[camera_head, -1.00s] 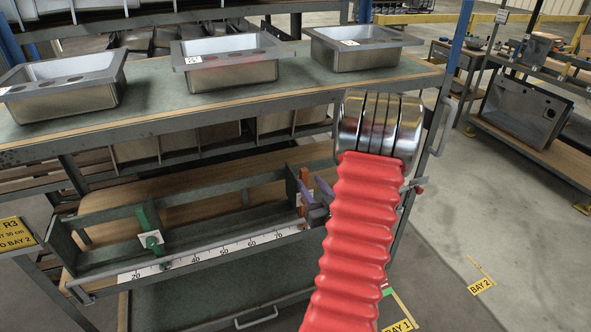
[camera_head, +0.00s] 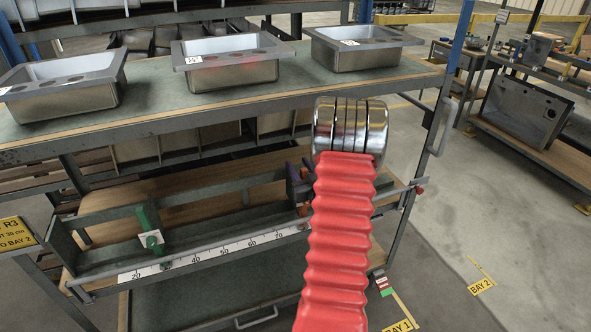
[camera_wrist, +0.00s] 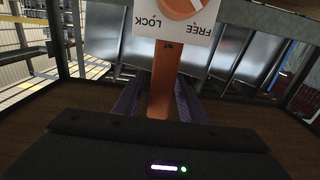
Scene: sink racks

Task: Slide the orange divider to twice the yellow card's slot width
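The orange divider (camera_head: 303,210) stands in the lower rack near its right end, beyond the 70 mark of the white scale (camera_head: 222,252). In the wrist view the orange divider (camera_wrist: 160,98) is upright between my two purple fingers. My gripper (camera_wrist: 162,95) looks open around it, one finger on each side; contact is hard to tell. An orange knob over a FREE/LOCK label (camera_wrist: 178,22), upside down, shows above it. In the head view my red sleeve hides part of the gripper (camera_head: 300,172). The yellow card (camera_head: 15,235) at left reads R3, 30 cm, BAY 2; its left part is cut off.
A green divider (camera_head: 151,240) stands near the scale's 30 mark. The rack's grey front rail (camera_head: 190,268) runs below. The upper shelf (camera_head: 150,118) with sinks overhangs it. A post (camera_head: 435,125) bounds the right. The slot between the dividers looks clear.

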